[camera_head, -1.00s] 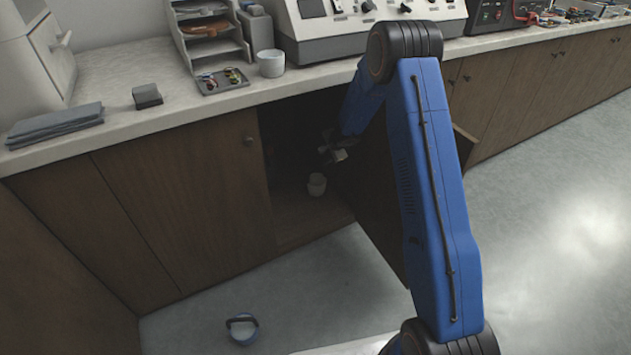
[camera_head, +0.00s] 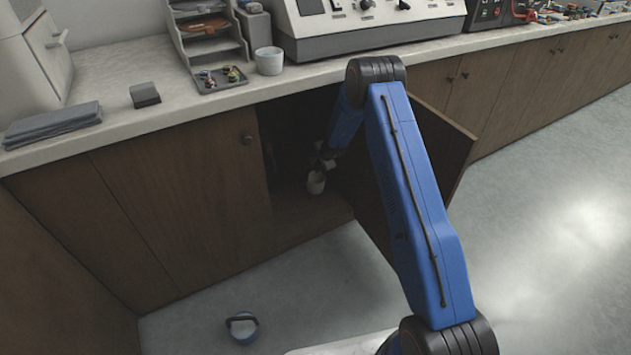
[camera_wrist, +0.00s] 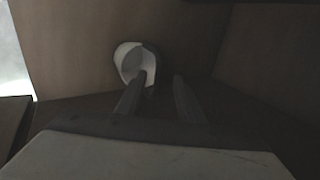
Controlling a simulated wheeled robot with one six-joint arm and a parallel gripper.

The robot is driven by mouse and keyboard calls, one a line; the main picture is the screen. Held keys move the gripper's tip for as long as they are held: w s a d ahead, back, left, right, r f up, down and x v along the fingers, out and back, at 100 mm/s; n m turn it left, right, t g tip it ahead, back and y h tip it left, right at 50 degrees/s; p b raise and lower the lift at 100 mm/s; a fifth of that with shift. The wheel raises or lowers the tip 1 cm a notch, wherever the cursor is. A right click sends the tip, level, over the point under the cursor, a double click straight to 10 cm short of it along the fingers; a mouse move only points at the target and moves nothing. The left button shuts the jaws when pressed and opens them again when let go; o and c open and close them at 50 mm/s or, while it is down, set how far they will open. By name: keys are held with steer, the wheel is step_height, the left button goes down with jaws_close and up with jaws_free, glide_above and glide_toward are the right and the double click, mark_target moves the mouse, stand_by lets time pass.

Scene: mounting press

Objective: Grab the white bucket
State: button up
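The white bucket (camera_head: 316,184) stands on the floor of the open, dark cabinet under the counter. My gripper (camera_head: 325,160) is inside that cabinet, just above the bucket and slightly to its right in the head view. In the wrist view the bucket (camera_wrist: 126,62) lies beyond the fingertips, left of the middle. My gripper (camera_wrist: 160,78) is open there, with a clear gap between its two fingers. The left fingertip overlaps the bucket in the picture. I cannot tell whether it touches, and nothing shows between the fingers.
The open cabinet door (camera_head: 440,135) stands to the right, close to my arm. A closed door (camera_head: 180,210) bounds the opening on the left. A white cup (camera_head: 269,61) stands on the counter above. A blue and white round object (camera_head: 243,328) lies on the floor.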

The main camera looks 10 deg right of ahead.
mark_target(314, 169)
steer(key=shift+x, duration=3.15)
steer(key=shift+s+d, duration=0.1)
steer(key=shift+c, duration=0.7)
jaws_close()
